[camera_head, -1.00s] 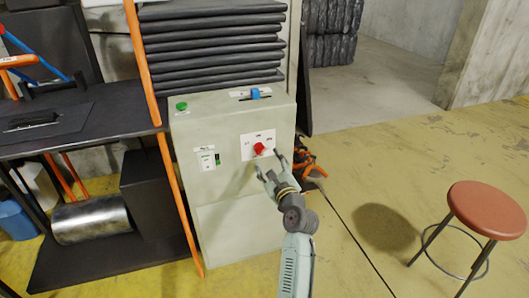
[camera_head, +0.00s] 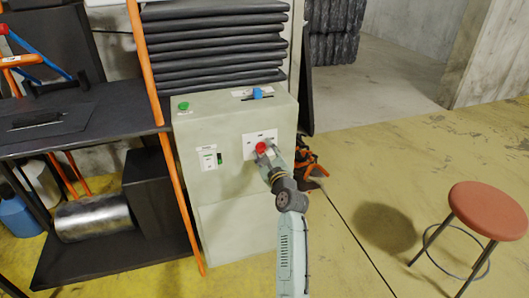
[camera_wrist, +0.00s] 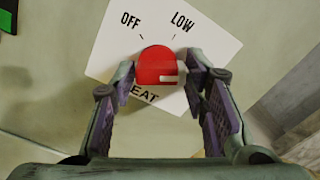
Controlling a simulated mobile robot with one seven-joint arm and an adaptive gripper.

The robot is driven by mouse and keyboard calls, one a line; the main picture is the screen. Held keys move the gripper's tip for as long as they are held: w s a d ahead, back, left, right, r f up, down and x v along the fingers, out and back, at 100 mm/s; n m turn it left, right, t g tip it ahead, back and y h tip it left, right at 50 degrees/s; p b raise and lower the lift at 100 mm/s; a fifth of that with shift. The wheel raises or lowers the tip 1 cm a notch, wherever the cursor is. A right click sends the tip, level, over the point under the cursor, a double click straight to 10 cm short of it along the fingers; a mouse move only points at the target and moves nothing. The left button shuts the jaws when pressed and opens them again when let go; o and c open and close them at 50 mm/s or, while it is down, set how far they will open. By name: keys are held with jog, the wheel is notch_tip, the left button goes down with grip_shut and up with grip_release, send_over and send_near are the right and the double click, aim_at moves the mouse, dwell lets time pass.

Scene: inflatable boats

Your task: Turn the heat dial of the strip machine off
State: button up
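The strip machine (camera_head: 235,220) is a pale green cabinet in the middle of the head view. Its red heat dial (camera_head: 261,147) sits on a white label plate on the front face. In the wrist view the dial (camera_wrist: 158,66) has a white mark on its lower right side, pointing away from the OFF and LOW lettering on the plate (camera_wrist: 110,45). My gripper (camera_head: 268,156) is right in front of the dial. In the wrist view its fingers (camera_wrist: 163,95) are open, one on each side of the dial's lower part, with gaps visible.
The cabinet also has a green button (camera_head: 183,106), a blue knob (camera_head: 257,93) on top and a small switch panel (camera_head: 208,158). A black shelf with an orange frame (camera_head: 150,75) stands at the left. A red stool (camera_head: 490,212) stands on open yellow floor at the right.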

jog(key=c, duration=0.7)
jog(key=shift+c, duration=0.2)
jog(key=shift+n, duration=0.3)
jog(key=n+b, duration=0.1)
jog(key=n, duration=0.3)
jog(key=shift+n, duration=0.4)
jog(key=n+b, duration=0.1)
jog(key=n, duration=0.1)
jog(key=n+b, duration=0.2)
jog(key=n, duration=0.1)
jog(key=shift+d+r, duration=0.1)
jog(key=shift+r, duration=0.1)
jog(key=n+b, duration=0.3)
jog(key=n, duration=0.3)
jog(key=shift+n+b, duration=0.35)
jog(key=shift+n, duration=0.05)
jog(key=n+b, duration=0.2)
jog(key=n, duration=0.1)
jog(key=shift+a+r+n, duration=0.15)
jog(key=shift+a+n, duration=0.05)
jog(key=shift+n, duration=0.1)
jog(key=shift+r+n+b, duration=0.1)
jog(key=shift+n+b, duration=0.85)
jog(key=shift+n, duration=0.55)
jog(key=shift+a, duration=0.1)
